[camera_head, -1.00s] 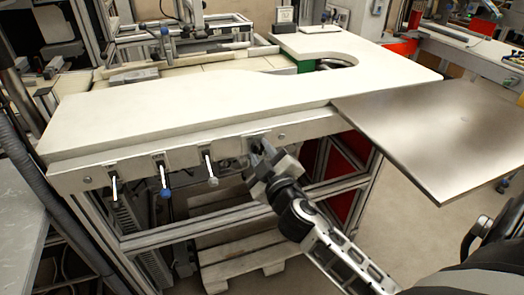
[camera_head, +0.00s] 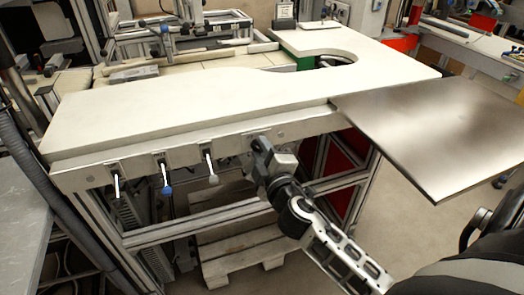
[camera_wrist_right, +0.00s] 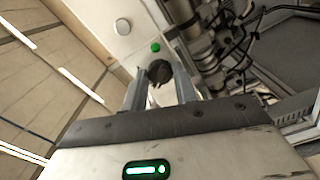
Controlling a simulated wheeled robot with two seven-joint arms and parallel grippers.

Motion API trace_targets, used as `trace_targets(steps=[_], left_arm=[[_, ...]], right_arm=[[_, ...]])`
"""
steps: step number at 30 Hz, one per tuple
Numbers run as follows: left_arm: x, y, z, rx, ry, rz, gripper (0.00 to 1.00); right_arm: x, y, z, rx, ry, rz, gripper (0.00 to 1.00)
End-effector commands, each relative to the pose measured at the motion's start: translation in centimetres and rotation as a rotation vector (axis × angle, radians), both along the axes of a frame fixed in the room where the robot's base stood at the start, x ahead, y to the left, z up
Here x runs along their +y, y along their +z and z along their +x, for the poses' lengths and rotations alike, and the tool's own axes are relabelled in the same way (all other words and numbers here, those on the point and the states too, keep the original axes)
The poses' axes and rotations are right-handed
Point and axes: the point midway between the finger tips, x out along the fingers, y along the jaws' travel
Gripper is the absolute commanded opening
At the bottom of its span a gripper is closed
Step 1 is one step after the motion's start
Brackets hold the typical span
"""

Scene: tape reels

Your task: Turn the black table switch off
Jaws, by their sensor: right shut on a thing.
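The black table switch (camera_wrist_right: 159,71) shows in the right wrist view as a dark round knob between the two fingers, on the pale front panel. My right gripper (camera_head: 258,149) is at the right part of the table's front panel (camera_head: 140,165). Its fingers are shut on the black switch, which the gripper hides in the head view. Which way the switch is turned cannot be told. My left gripper is not in view.
White-tipped (camera_head: 117,187), blue-tipped (camera_head: 165,180) and grey-tipped (camera_head: 211,167) levers hang along the panel to the left. A green button (camera_wrist_right: 155,47) and a white button (camera_wrist_right: 122,26) sit near the switch. A metal sheet (camera_head: 440,130) juts out at right.

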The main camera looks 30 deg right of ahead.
Motion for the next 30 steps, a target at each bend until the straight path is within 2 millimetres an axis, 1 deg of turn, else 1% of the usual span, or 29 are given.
trace_targets(steps=[8, 9, 10, 11, 18, 22, 26, 30], left_arm=[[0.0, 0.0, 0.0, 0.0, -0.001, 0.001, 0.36], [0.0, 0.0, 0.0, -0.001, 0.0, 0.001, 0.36], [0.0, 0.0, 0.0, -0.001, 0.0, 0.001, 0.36], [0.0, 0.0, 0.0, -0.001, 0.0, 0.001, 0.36], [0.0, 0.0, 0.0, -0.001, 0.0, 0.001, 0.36], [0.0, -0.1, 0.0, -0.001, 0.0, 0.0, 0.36], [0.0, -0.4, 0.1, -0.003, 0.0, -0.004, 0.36], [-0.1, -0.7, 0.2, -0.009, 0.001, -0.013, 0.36]], right_arm=[[0.1, 0.0, 0.0, -0.001, 0.001, 0.001, 0.06], [0.1, 0.0, 0.0, -0.001, 0.001, 0.001, 0.4], [0.1, 0.0, 0.0, -0.001, 0.001, 0.001, 0.48], [0.0, 0.0, 0.0, -0.001, 0.001, 0.001, 0.5], [0.0, 0.0, 0.0, -0.001, 0.001, 0.001, 0.5], [0.2, -0.2, -0.6, 0.001, 0.001, 0.002, 0.5], [0.6, -0.3, -2.6, 0.002, 0.001, 0.003, 0.5], [1.4, -0.4, -5.8, 0.003, 0.0, 0.005, 0.5]])
